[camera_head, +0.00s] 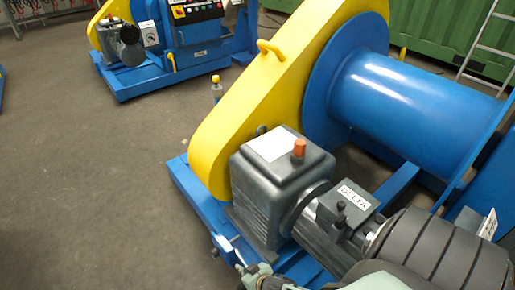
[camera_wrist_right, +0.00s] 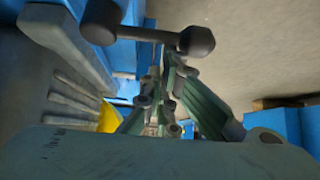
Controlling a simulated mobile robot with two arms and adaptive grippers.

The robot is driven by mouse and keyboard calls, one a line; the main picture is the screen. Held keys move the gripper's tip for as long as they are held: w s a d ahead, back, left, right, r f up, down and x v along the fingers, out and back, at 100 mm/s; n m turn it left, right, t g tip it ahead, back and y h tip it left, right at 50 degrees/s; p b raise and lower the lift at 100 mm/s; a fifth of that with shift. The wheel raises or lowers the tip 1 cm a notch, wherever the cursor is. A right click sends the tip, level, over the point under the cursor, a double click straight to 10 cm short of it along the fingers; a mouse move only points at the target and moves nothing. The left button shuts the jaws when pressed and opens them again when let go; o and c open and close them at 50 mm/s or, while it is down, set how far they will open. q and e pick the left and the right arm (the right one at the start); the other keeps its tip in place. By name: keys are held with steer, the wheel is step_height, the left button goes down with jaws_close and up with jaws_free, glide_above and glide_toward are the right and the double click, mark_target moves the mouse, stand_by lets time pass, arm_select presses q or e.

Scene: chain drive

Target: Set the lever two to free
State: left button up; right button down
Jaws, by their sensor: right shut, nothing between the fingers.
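My right gripper (camera_head: 243,266) reaches in from the bottom of the head view, low beside the front of the blue base frame (camera_head: 205,205) of the near winch. Its fingers are shut and empty. In the right wrist view the greenish fingers (camera_wrist_right: 170,62) come together close to a dark bar with two thick rounded ends (camera_wrist_right: 150,35), which looks like a lever handle. I cannot tell whether they touch. No label for lever two is readable, and its setting cannot be told. My left gripper is not in view.
The near winch has a grey gearbox (camera_head: 270,190), a motor marked DELTA (camera_head: 345,210), a yellow chain guard (camera_head: 240,110) and a blue drum (camera_head: 415,95). A second blue machine with a control panel (camera_head: 195,12) stands behind. Floor (camera_head: 90,190) at left is clear.

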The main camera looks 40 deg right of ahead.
steer(key=v, duration=1.1)
steer(key=shift+s+r, duration=0.25)
steer(key=shift+r, duration=0.1)
